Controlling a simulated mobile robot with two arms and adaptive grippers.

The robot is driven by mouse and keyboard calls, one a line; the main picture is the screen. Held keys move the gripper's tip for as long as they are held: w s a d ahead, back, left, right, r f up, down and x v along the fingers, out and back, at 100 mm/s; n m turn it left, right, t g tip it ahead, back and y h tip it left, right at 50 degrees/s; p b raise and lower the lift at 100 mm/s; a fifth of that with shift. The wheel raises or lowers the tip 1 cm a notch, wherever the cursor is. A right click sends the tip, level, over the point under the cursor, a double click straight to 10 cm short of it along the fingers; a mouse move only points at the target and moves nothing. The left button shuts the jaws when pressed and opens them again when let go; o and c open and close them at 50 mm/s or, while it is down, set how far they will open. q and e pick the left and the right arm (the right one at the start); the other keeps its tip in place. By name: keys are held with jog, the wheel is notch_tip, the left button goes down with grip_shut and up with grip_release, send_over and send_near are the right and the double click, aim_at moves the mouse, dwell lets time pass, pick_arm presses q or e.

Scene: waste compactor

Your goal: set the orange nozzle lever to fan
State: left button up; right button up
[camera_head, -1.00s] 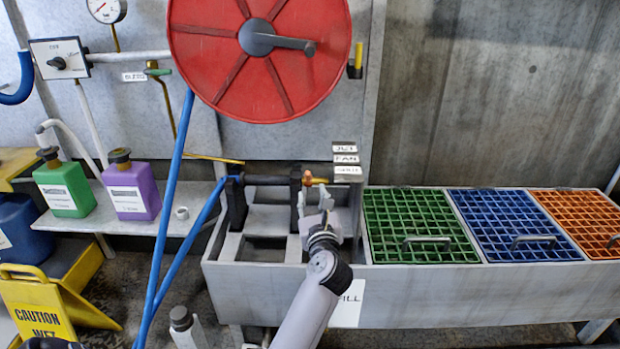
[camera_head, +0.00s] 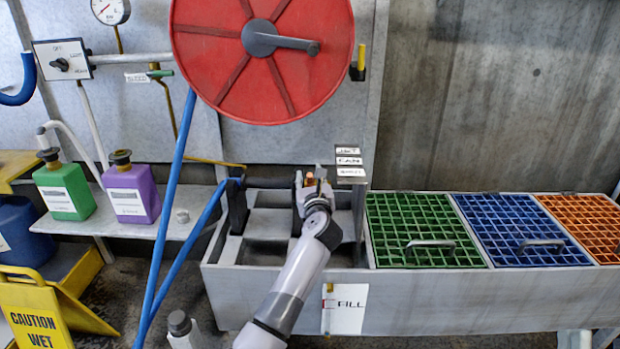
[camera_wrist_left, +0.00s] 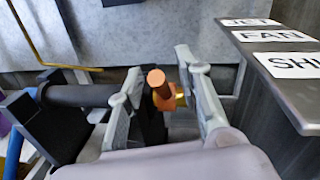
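The orange nozzle lever (camera_wrist_left: 157,86) shows in the wrist view as a round-ended copper-orange stub, its end toward the camera. A small part of it shows in the head view (camera_head: 309,180). My left gripper (camera_wrist_left: 163,92) is open, with one finger on each side of the lever and visible gaps; it also shows in the head view (camera_head: 312,184). The dark nozzle body (camera_wrist_left: 80,95) lies left of the lever, partly hidden by the left finger. The FAN label (camera_wrist_left: 275,36) sits between the JET label (camera_wrist_left: 250,22) and a partly cropped SHUT label (camera_wrist_left: 295,65). My right gripper is not in view.
A grey trough (camera_head: 225,285) stands below the nozzle, with green (camera_head: 415,225), blue (camera_head: 515,225) and orange (camera_head: 590,222) grates at right. The red hose reel (camera_head: 210,60) hangs above. A blue hose (camera_head: 170,200) runs down at left. The label ledge (camera_wrist_left: 290,95) is close right of the fingers.

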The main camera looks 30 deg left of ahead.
pick_arm(q)
jog(key=shift+c, duration=0.4)
grip_shut()
dwell(0.4)
